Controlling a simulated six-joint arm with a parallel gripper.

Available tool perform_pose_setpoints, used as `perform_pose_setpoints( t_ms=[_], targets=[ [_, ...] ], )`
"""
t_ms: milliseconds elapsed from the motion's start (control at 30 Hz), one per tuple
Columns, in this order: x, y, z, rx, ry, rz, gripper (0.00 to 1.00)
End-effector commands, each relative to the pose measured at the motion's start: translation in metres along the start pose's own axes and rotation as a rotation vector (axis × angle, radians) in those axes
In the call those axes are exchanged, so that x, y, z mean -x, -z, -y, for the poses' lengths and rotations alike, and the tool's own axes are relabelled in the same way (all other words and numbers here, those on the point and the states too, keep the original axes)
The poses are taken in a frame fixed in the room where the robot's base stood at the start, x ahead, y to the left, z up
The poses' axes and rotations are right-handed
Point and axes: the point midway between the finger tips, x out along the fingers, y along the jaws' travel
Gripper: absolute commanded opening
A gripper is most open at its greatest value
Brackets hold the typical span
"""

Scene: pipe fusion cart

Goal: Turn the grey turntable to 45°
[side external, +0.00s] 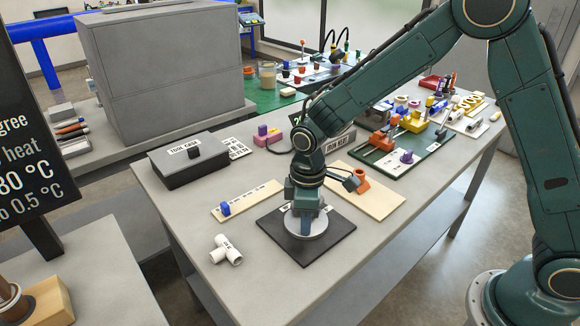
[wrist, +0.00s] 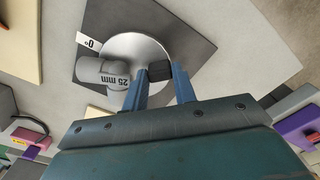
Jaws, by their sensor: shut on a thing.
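The grey turntable is a round metal disc (wrist: 128,48) on a dark square plate (wrist: 188,22); in the side view the disc (side external: 300,233) and plate (side external: 335,243) lie near the table's front edge. A white "0°" label (wrist: 87,41) sits at the disc's rim. A grey fitting marked "25 mm" (wrist: 103,73) is on the disc, beside my gripper. My gripper (wrist: 158,76) points down over the disc, its blue fingers shut on a small black knob (wrist: 160,71) near the disc's edge. In the side view my gripper (side external: 306,222) hides much of the disc and the knob.
A white pipe tee (side external: 227,250) lies left of the plate. Behind are a wooden strip with a blue piece (side external: 225,209), a dark tool box (side external: 188,160) and a wooden board with an orange piece (side external: 362,185). A green board (side external: 405,155) with fixtures stands further right.

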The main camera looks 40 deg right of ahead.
Motion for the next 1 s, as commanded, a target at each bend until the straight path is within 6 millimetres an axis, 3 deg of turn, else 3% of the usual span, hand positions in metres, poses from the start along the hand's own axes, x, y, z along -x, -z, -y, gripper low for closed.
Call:
perform_pose_setpoints(
  t_ms=[433,467,500,1000],
  targets=[
    [0.0007,0.0011,-0.0001,0.010,-0.001,-0.005,0.04],
    [0.0008,0.0011,-0.0001,0.009,-0.001,-0.005,0.29],
    [0.0007,0.0011,-0.0001,0.009,-0.001,-0.005,0.36],
    [0.0073,0.0007,-0.0003,0.008,-0.001,-0.004,0.36]
  ],
)
